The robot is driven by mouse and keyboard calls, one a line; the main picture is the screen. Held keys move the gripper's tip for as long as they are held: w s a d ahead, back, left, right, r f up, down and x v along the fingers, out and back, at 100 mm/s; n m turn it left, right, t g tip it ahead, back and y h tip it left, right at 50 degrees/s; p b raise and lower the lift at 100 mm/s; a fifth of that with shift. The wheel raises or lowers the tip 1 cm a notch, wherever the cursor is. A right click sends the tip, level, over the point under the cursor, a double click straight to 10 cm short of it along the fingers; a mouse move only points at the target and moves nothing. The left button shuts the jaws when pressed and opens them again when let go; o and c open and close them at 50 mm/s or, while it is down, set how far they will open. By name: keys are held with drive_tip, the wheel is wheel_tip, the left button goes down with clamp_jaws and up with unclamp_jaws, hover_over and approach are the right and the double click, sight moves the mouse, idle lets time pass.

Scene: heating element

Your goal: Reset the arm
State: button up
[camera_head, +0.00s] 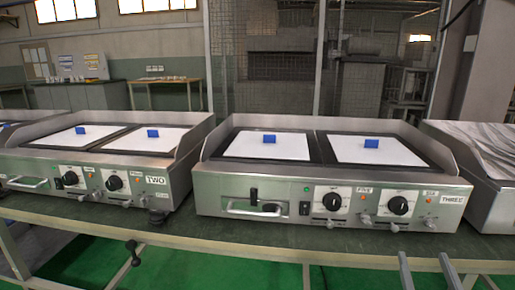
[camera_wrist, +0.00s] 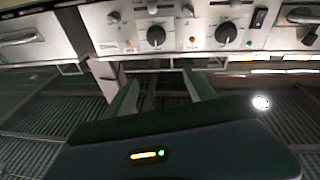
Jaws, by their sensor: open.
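My gripper (camera_wrist: 158,78) shows in the wrist view with its two fingers apart and nothing between them. The fingers point towards the front panel of a heating unit and look apart from its knobs. In the head view, two grey bars that look like the fingers of my gripper (camera_head: 424,258) rise at the bottom right, in front of the unit marked THREE (camera_head: 330,180). The rest of my arm is hidden in the head view.
Unit TWO (camera_head: 110,155) stands to the left, with knobs and a handle. Blue blocks (camera_head: 371,143) sit on the white plates. Another metal unit (camera_head: 490,150) is at the right edge. The dark bench edge (camera_head: 260,245) runs below, with a green floor beneath.

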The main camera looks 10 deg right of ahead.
drive_tip(key=s+a+f+n+g+y, duration=0.1)
drive_tip(key=s+a+f+y, duration=0.25)
drive_tip(key=s+a, duration=0.55)
drive_tip(key=s+a+f+n+g+y+p, duration=0.15)
drive_tip(key=s+a+f, duration=0.25)
drive_tip(key=s, duration=0.9)
drive_tip(key=s+a+f+g+y+b, duration=0.1)
drive_tip(key=s+a+f+g+y, duration=0.15)
drive_tip(key=s+a, duration=0.7)
wheel_tip(320, 180, up, 26)
drive_tip(key=s+d+p, duration=0.2)
drive_tip(key=p, duration=2.5)
drive_tip(key=shift+d+r+t, duration=0.25)
drive_tip(key=shift+t, duration=0.15)
